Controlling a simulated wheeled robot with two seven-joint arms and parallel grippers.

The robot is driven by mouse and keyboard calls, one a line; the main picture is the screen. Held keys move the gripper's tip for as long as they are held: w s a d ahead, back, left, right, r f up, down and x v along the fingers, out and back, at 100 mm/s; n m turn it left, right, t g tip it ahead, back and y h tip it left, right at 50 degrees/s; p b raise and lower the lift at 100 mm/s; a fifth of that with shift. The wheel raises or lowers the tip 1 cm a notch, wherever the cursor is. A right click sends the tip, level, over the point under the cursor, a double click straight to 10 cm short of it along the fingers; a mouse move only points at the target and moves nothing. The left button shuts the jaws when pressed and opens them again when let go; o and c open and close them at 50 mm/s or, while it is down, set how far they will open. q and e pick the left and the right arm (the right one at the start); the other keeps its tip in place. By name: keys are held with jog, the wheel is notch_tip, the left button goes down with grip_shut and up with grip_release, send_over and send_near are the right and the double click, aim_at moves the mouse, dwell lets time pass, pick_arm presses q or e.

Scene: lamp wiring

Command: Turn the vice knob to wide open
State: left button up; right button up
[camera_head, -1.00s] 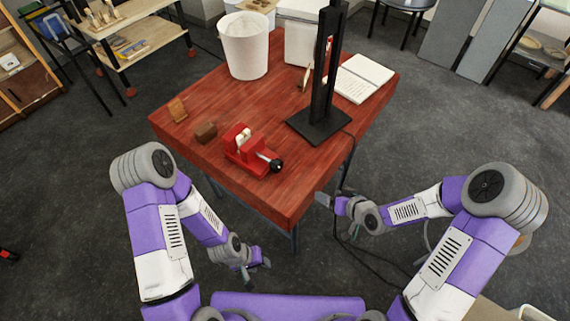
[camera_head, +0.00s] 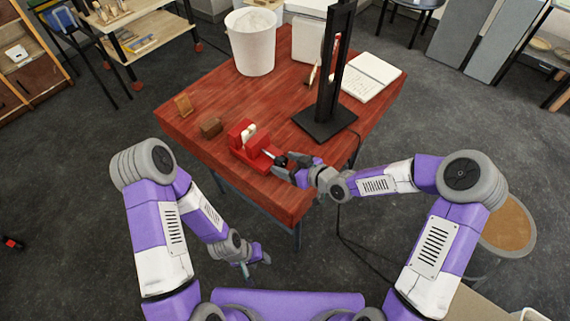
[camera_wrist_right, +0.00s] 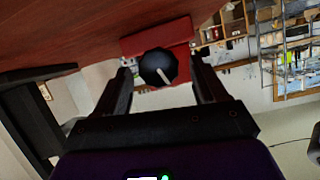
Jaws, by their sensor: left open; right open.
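The red vice (camera_head: 243,143) sits on the red-brown table near its front edge. Its dark round knob (camera_head: 281,160) faces right, towards my right gripper. My right gripper (camera_head: 286,168) is open at the knob. In the right wrist view the black knob (camera_wrist_right: 158,68), with a pale mark on it, lies between the two open fingers (camera_wrist_right: 160,80), with the red vice body (camera_wrist_right: 157,37) behind it. I cannot tell whether a finger touches the knob. My left gripper (camera_head: 253,263) is open and empty, low in front of the table.
A black stand (camera_head: 325,122) rises on the table just right of the vice, close to my right gripper. A brown block (camera_head: 210,127) and a small wooden piece (camera_head: 184,105) lie left of the vice. A white bin (camera_head: 253,45) and an open book (camera_head: 368,78) are farther back.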

jog(key=shift+w+a+f, duration=0.2)
jog(key=shift+w+a, duration=0.1)
jog(key=shift+a, duration=0.05)
jog(key=shift+c, duration=0.5)
jog(key=c, duration=0.9)
jog(key=shift+f+b, duration=0.15)
jog(key=shift+b, duration=0.65)
jog(key=shift+c, duration=0.2)
jog(key=n+b, duration=0.1)
jog(key=b, duration=0.2)
jog(key=n+t+b, duration=0.1)
jog(key=b, duration=0.3)
jog(key=n+t+h+b, duration=0.1)
jog(key=b, duration=0.2)
jog(key=shift+s+a+f+n, duration=0.1)
jog(key=shift+s+n, duration=0.15)
jog(key=shift+n, duration=0.05)
jog(key=shift+n+t+h+b, duration=0.3)
jog(key=shift+n+t+b, duration=0.15)
jog(key=shift+b, duration=0.25)
jog(key=shift+r, duration=0.2)
jog(key=o, duration=1)
jog(key=shift+o, duration=0.2)
